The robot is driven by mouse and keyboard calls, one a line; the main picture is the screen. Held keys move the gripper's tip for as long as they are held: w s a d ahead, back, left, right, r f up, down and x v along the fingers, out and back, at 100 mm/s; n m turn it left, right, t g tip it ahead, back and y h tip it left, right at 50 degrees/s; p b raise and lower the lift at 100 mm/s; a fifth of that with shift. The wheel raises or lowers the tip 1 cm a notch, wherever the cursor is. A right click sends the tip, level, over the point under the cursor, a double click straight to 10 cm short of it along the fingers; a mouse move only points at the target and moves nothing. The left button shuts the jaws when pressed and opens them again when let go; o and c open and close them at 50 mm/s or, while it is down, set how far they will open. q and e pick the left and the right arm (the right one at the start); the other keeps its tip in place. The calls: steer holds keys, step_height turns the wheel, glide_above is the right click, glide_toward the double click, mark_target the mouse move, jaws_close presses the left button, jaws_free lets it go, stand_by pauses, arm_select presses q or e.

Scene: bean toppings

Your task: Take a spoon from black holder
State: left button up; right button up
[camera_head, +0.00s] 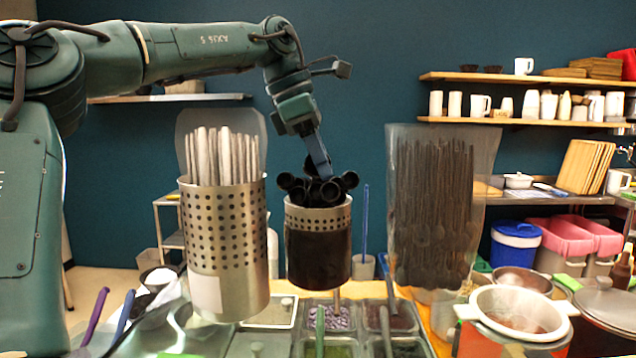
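The black holder (318,255) is a dark cylinder with a perforated metal band at its top, in the middle of the view. Black spoons (298,190) stick out of its top, their round dark ends up. My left gripper (325,175) comes down from above, its blue-grey fingers reaching in among the spoon ends. The fingers overlap in this view, so I cannot tell whether they are apart or closed on a spoon. The lower parts of the spoons are hidden inside the holder. My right gripper is not in view.
A taller perforated metal holder (228,225) with pale wrapped utensils stands close on the left. A clear bin (442,210) of dark utensils stands on the right. Topping trays (340,347) lie below. Pots and a white bowl (515,316) stand at the lower right.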

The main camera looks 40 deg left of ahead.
arm_select(q)
steer(key=c, duration=0.4)
steer(key=shift+r, duration=0.1)
